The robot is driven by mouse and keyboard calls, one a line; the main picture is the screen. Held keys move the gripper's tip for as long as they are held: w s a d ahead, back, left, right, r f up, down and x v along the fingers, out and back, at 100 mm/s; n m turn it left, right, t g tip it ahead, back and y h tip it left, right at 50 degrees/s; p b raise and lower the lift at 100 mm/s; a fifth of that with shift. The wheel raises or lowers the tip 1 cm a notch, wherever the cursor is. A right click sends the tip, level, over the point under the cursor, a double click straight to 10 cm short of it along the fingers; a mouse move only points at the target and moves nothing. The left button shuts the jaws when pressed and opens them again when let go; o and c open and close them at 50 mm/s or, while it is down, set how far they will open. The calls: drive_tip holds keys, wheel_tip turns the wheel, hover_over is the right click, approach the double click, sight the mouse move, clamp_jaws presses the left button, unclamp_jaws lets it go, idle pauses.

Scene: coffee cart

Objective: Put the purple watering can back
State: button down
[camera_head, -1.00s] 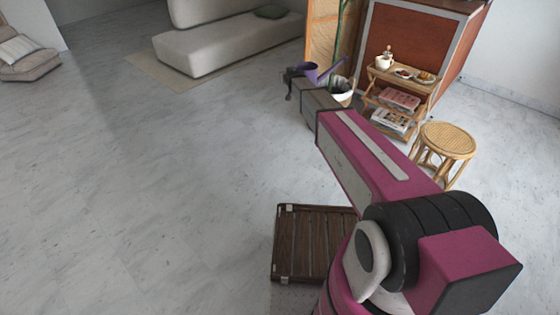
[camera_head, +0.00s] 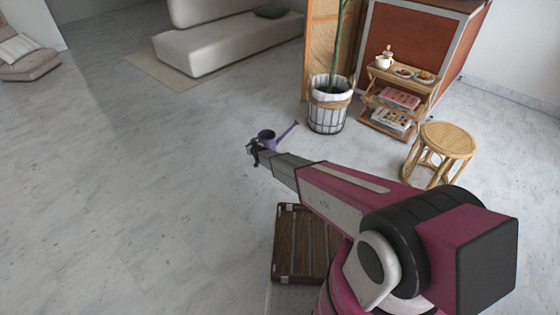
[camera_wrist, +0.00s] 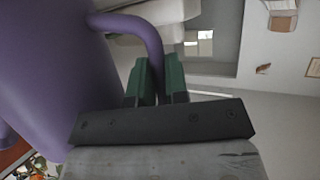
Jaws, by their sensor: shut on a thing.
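The purple watering can (camera_head: 267,137) is in the head view near the picture's middle, its spout pointing up and to the right. My gripper (camera_head: 253,150) is at the can's left side, out over the open floor. In the wrist view the can's large purple body (camera_wrist: 62,70) fills the left side. Its curved handle runs down between the green fingers of my gripper (camera_wrist: 158,82), which are shut on it. The can's base and most of its spout are out of the wrist view.
A potted plant in a wire basket (camera_head: 328,108) stands right of the can. Beyond it are a wooden shelf cart (camera_head: 392,100) and a rattan stool (camera_head: 440,147). A dark slatted wooden crate or platform (camera_head: 300,245) lies below my arm. The floor (camera_head: 120,190) at left is clear.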

drive_tip(key=shift+w+d+f, duration=1.1)
drive_tip(key=shift+d+f, duration=0.15)
drive_tip(key=shift+f, duration=1.05)
drive_tip(key=shift+w+d+f, duration=1.1)
drive_tip(key=shift+d+f, duration=0.2)
drive_tip(key=shift+f, duration=0.95)
drive_tip(key=shift+w+d+f, duration=1.1)
drive_tip(key=shift+d+f, duration=0.15)
drive_tip(key=shift+f, duration=1.2)
drive_tip(key=c, duration=1.1)
unclamp_jaws()
